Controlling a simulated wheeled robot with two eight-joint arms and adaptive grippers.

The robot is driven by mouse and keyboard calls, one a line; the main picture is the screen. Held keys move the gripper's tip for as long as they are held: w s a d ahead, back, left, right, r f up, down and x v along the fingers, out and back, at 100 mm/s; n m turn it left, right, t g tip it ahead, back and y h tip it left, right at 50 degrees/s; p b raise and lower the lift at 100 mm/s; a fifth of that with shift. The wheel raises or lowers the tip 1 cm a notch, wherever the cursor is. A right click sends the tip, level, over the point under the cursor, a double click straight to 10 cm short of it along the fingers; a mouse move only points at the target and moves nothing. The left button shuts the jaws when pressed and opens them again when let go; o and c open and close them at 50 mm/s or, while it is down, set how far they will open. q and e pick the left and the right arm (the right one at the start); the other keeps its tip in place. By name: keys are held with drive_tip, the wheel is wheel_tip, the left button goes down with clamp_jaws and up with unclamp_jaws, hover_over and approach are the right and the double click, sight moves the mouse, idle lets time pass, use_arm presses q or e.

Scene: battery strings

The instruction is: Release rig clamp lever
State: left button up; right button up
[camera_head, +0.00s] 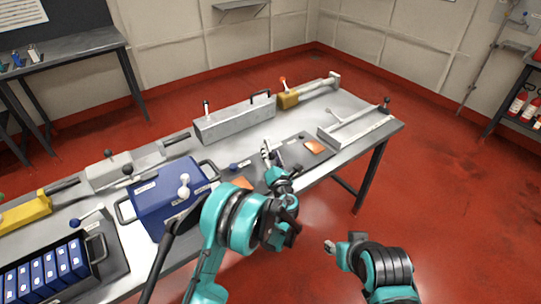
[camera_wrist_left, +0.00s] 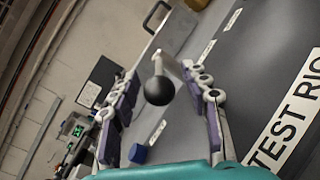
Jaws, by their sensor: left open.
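In the left wrist view, the rig clamp lever (camera_wrist_left: 170,62) ends in a black ball knob (camera_wrist_left: 158,90). It stands over a dark plate labelled TEST RIG (camera_wrist_left: 255,80). My left gripper (camera_wrist_left: 160,84) is open, with one finger on each side of the knob; I cannot tell whether either touches it.
A long grey box (camera_head: 235,124) with a handle stands behind the rig. A blue box (camera_head: 168,205) with a white knob is to the left. Blue batteries (camera_head: 50,272) fill a tray at front left. A grey channel (camera_head: 355,125) lies at the right end.

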use_arm(q)
drive_tip(key=shift+w, duration=0.3)
drive_tip(key=shift+c, duration=0.2)
clamp_jaws()
drive_tip(key=shift+a, duration=0.1)
